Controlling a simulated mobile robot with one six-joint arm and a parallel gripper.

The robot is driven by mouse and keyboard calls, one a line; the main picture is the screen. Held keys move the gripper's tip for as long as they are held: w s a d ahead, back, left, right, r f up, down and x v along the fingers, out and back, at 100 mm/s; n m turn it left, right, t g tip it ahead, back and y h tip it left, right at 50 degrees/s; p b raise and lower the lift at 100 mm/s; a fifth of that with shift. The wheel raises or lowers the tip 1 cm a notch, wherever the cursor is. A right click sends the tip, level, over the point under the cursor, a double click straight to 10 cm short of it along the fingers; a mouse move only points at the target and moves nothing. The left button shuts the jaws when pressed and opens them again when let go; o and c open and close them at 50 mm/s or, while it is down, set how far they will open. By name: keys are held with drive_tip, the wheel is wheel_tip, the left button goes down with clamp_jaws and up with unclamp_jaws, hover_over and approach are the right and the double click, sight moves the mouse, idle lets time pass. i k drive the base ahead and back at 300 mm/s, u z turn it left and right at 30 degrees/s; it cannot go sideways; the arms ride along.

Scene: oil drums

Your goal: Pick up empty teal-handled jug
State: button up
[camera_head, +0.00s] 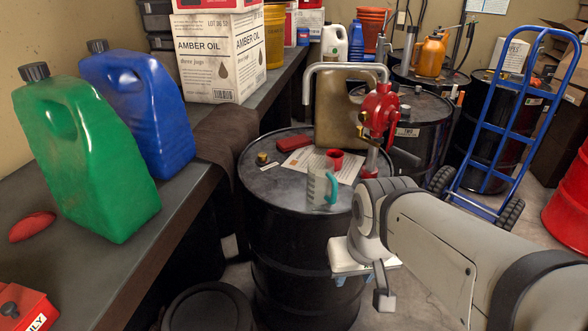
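A clear jug with a teal handle (319,187) stands upright on top of the black oil drum (270,190), near its front right edge. It looks empty. Its handle is on the right side, facing my arm. My gripper (362,284) is below and to the right of the jug, in front of the drum's side and apart from the jug.
A red hand pump (379,120), a tan can (340,112), a red cup (335,158), a paper sheet (305,163) and a red item (293,142) crowd the drum top behind the jug. Green (85,160) and blue (142,110) jugs stand on the left bench.

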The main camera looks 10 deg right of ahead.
sight(322, 185)
drive_tip(key=u, duration=0.05)
drive_tip(key=k, duration=0.65)
drive_tip(key=u, duration=0.9)
drive_tip(key=i, duration=1.05)
drive_tip(key=z, duration=0.35)
drive_tip(key=k, duration=0.75)
drive_tip(key=z, duration=0.2)
drive_tip(key=i, duration=0.75)
drive_tip(key=u, duration=0.05)
